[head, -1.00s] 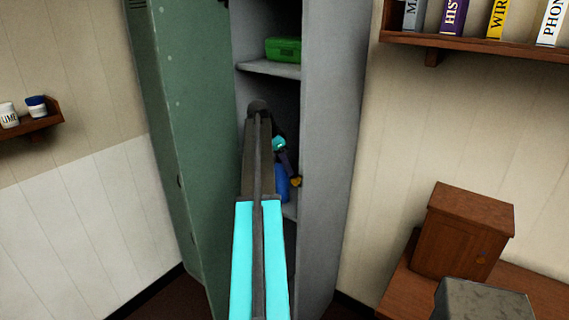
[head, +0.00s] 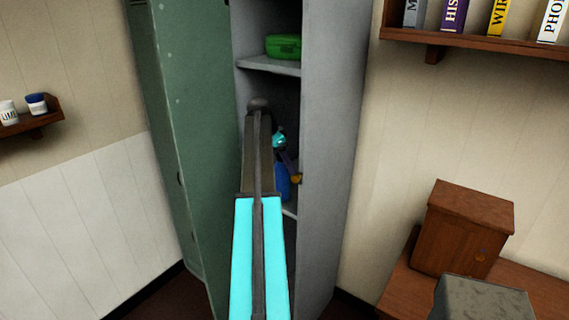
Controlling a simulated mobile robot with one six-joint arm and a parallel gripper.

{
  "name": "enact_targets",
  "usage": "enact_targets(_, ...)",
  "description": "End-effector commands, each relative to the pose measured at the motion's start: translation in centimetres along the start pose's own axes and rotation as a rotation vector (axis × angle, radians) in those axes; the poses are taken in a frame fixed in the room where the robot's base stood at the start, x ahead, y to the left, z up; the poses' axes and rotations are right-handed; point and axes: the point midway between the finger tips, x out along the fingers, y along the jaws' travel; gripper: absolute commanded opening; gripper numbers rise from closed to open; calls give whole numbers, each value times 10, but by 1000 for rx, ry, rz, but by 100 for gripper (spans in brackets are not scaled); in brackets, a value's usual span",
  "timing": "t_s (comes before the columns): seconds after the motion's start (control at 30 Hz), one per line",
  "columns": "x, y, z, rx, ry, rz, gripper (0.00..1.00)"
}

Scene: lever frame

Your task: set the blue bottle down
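The blue bottle (head: 282,184) is inside the open locker, at the lower shelf (head: 290,210). My arm hides its left side, and I cannot tell whether its base touches the shelf. My gripper (head: 294,176) is at the bottle, with an orange tip showing by its right side. The fingers are small, dark and partly hidden, so I cannot tell whether they are shut on the bottle.
The locker's green door (head: 195,150) stands open at the left, and its grey side wall (head: 330,150) is close on the right. A green box (head: 283,46) sits on the shelf above. A wooden cabinet (head: 465,235) stands at the right.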

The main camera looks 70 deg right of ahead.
Motion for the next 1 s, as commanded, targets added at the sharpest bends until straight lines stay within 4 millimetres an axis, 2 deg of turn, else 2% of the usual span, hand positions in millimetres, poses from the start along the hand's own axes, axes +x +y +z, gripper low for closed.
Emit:
enact_targets(0.27,-23,-1,1,0,1,-2,65)
enact_targets(0.8,-95,-1,0,-1,2,-2,65)
enact_targets(1.0,-112,-1,0,0,1,0,65)
